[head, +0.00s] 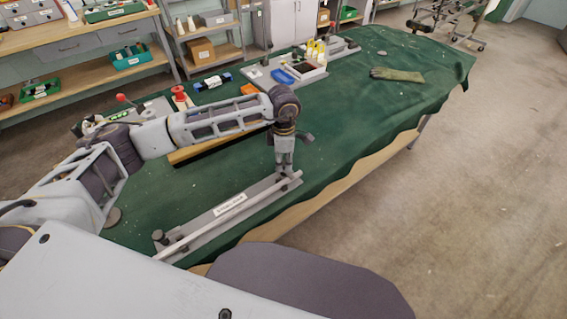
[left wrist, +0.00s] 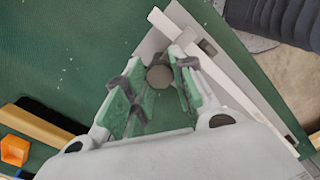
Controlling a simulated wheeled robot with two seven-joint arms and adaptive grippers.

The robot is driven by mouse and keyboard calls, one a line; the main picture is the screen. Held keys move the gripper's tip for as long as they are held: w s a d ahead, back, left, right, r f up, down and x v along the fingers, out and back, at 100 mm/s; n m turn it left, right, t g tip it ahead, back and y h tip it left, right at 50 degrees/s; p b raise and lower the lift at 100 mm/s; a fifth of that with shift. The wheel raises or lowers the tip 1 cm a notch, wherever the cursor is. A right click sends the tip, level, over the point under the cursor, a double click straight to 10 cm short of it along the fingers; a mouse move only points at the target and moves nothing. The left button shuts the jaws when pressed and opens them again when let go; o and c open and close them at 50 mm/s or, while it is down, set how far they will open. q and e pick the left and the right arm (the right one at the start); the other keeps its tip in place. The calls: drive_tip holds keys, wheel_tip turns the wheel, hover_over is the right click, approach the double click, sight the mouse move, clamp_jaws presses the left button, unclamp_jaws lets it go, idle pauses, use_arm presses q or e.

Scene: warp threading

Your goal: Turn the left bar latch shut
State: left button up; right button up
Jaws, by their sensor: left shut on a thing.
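A white bar (head: 232,217) lies along a grey labelled base plate (head: 213,217) on the green cloth. It also shows in the left wrist view (left wrist: 238,88). My left gripper (head: 285,173) points down at the bar's far right end. In the left wrist view, my left gripper (left wrist: 158,68) has its green-padded fingers around a round grey latch knob (left wrist: 159,77). The gripper is shut on it, beside the bar. Another dark knob (head: 158,237) stands at the near left end. My right gripper is not in view.
A wooden-edged board (head: 203,147) lies behind the plate, partly under my left arm. A glove (head: 396,74) lies right. The cloth's middle is clear.

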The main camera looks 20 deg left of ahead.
sight(284, 163)
use_arm(q)
drive_tip(key=shift+r, duration=0.1)
drive_tip(key=o, duration=1)
drive_tip(key=shift+o, duration=0.3)
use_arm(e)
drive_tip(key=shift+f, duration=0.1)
use_arm(q)
wheel_tip(284, 163, up, 12)
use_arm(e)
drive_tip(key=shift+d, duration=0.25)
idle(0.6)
